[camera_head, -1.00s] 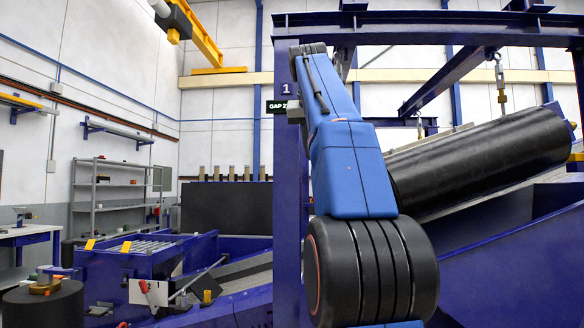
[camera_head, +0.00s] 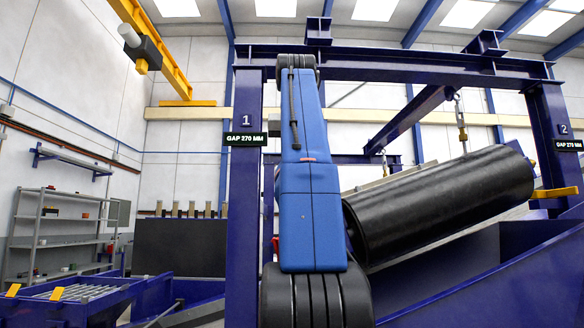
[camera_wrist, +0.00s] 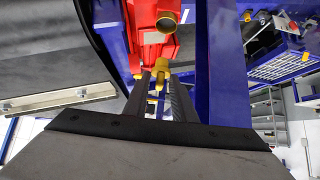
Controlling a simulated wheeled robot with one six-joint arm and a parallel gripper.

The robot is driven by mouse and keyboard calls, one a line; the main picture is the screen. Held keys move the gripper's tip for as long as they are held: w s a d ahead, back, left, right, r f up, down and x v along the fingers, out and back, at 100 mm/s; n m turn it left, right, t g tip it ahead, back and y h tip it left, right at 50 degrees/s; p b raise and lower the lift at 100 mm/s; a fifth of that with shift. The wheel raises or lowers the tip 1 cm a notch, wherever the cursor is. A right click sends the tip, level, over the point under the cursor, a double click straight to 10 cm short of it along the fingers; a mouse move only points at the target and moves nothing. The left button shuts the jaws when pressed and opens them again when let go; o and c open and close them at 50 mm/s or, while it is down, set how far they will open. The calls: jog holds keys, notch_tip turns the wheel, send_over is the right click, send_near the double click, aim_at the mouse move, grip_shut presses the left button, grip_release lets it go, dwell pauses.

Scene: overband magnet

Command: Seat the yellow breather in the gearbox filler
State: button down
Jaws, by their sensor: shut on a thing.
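In the wrist view my gripper (camera_wrist: 161,82) is shut on the yellow breather (camera_wrist: 161,65), which shows at and between the fingertips. The red gearbox (camera_wrist: 152,44) lies beyond the fingertips at the top of this view. A yellow-rimmed round opening (camera_wrist: 167,22) is on it, a little above the breather in the picture. The breather looks apart from this opening, but I cannot judge the depth between them.
A blue upright (camera_wrist: 222,70) stands close right of my fingers in the wrist view. In the head view a blue frame (camera_head: 245,190) stands beside my arm, with a large black cylinder (camera_head: 445,207) hanging at right. Shelves (camera_head: 65,232) stand far left.

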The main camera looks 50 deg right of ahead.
jog(key=shift+f, duration=0.1)
jog(key=shift+f, duration=2.8)
jog(key=shift+f, duration=1.35)
jog(key=c, duration=1.4)
grip_release()
jog(key=shift+v, duration=8.7)
jog(key=shift+w+a, duration=0.1)
